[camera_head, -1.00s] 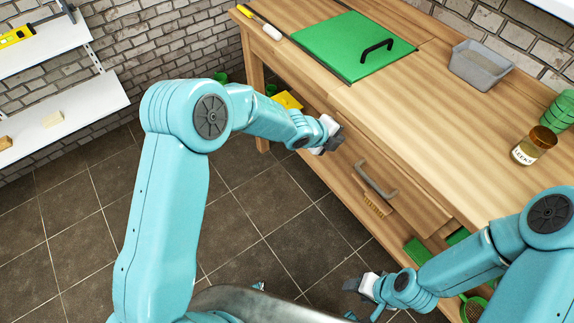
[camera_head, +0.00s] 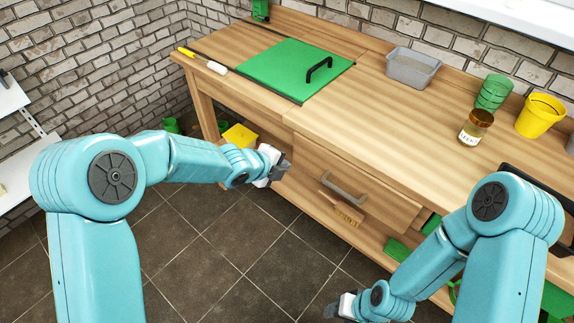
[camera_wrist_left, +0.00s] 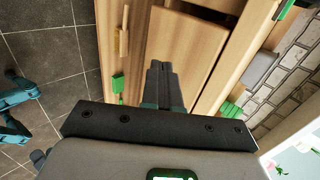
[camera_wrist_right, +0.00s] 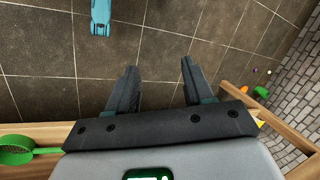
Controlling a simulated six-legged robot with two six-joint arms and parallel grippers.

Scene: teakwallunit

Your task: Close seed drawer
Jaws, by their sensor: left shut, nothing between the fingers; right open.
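The wooden drawer (camera_head: 322,178) with a grey bar handle (camera_head: 343,187) is in the front of the workbench, under the worktop, in the head view. I cannot tell how far it stands out. My left gripper (camera_head: 284,166) is shut and empty, in front of the bench just left of the drawer. In the left wrist view its closed fingers (camera_wrist_left: 159,70) point along the wooden front (camera_wrist_left: 185,50). My right gripper (camera_head: 332,309) is low over the floor, before the bench; its fingers (camera_wrist_right: 158,70) are apart and empty in the right wrist view.
On the worktop (camera_head: 400,140) are a green lid (camera_head: 285,72) with a black handle, a grey tray (camera_head: 412,68), a labelled jar (camera_head: 476,127), green cups (camera_head: 493,93) and a yellow pot (camera_head: 540,115). A brush (camera_head: 348,212) shows below the drawer handle. The tiled floor (camera_head: 230,240) in front is clear.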

